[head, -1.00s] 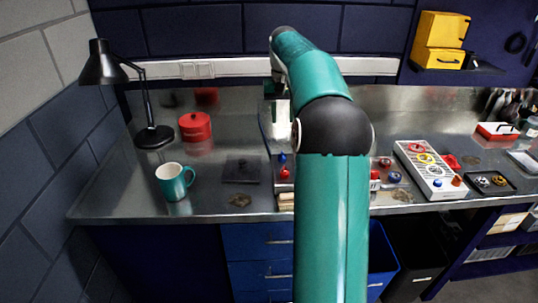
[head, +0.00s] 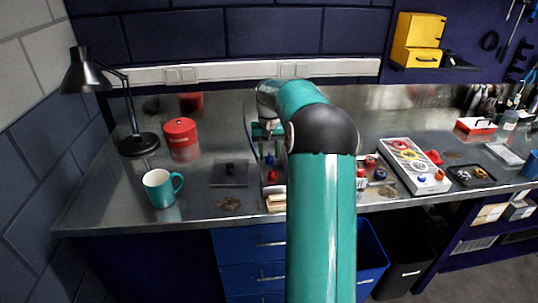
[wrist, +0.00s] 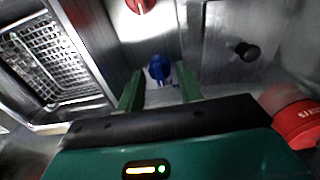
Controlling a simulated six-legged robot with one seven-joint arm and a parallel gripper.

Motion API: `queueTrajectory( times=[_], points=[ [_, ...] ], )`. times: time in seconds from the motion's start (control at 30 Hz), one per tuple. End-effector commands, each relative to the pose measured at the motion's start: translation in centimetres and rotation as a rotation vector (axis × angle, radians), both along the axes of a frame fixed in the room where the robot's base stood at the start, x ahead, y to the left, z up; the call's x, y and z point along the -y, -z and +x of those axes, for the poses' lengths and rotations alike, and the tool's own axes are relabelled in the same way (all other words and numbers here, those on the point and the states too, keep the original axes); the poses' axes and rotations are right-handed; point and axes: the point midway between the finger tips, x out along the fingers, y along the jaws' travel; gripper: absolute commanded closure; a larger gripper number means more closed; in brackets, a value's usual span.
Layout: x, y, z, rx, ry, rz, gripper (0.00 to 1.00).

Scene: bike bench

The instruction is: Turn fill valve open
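A blue valve knob (head: 269,159) and a red valve knob (head: 272,175) stand close together on the bench. Neither is labelled legibly, so I cannot tell which is the fill valve. My gripper (head: 267,130) is just above and behind the blue knob, partly hidden by my arm. In the wrist view my gripper's two green fingers (wrist: 160,87) are apart, with the blue knob (wrist: 159,68) between or just beyond their tips. I cannot tell whether they touch it. The red knob (wrist: 141,5) is at the top edge there.
A dark plate (head: 229,174) with a black knob, a teal mug (head: 158,189), a red canister (head: 181,138) and a black lamp (head: 138,143) stand left. A wire basket (wrist: 50,62) shows in the wrist view. A light panel (head: 415,166) with coloured parts lies right.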

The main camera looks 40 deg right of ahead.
Motion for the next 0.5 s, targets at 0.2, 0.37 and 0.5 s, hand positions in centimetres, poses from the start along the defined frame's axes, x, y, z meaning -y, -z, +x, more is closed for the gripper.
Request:
queueTrajectory(
  times=[0.2,0.37,0.5],
  points=[
    [-0.10,1.12,0.01,0.001,0.001,-0.001,0.64],
    [-0.08,1.11,0.02,0.000,0.001,-0.001,0.64],
    [-0.08,1.10,0.02,0.000,0.001,-0.001,0.84]
  ],
)
